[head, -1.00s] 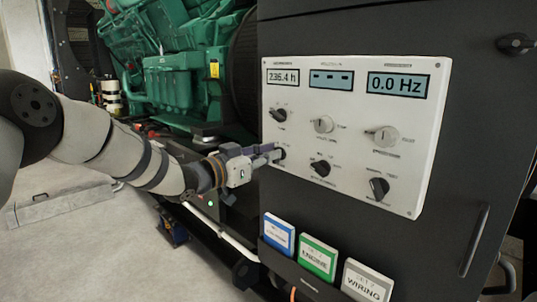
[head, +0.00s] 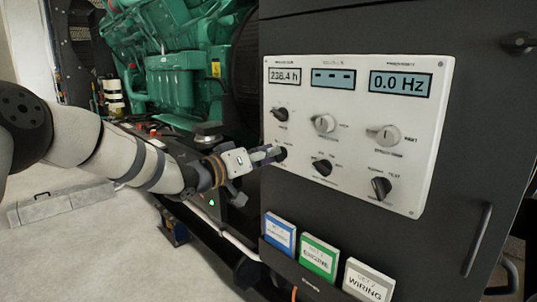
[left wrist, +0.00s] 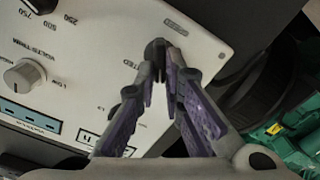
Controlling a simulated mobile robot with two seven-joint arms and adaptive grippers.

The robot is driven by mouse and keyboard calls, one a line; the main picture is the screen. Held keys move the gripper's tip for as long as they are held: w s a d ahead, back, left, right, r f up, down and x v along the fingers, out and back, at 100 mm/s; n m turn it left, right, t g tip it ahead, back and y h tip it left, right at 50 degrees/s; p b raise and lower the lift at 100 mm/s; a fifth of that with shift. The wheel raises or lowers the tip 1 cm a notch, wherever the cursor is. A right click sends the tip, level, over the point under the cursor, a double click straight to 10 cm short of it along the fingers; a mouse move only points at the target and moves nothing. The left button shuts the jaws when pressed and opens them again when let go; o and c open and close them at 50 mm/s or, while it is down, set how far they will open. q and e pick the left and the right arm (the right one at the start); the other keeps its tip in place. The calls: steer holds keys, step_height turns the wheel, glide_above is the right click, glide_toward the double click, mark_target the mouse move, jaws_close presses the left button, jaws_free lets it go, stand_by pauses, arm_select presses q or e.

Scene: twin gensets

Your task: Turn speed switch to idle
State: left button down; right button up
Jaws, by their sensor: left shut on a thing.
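The speed switch appears to be the small black knob (head: 281,154) at the lower left of the white control panel (head: 420,160). My left gripper (head: 274,153) reaches it from the left, and its fingers partly cover it. In the left wrist view, my left gripper (left wrist: 159,66) is shut on the black knob (left wrist: 156,47) at its fingertips. Letters ending in "TED" show beside the knob there; the rest of the label is hidden. The knob's exact pointing direction cannot be told. My right gripper is not in view.
Close by are a black knob (head: 281,114) above and another (head: 322,167) to the right. White knobs (head: 324,123) and (head: 384,135) sit higher. Displays (head: 400,83) line the panel top. Manuals (head: 319,257) stand below. A green engine (head: 175,75) is behind my arm.

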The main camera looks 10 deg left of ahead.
arm_select(q)
steer(key=shift+f, duration=0.15)
steer(key=c, duration=1.7)
jaws_free()
steer(key=shift+s, duration=0.1)
steer(key=v, duration=1.2)
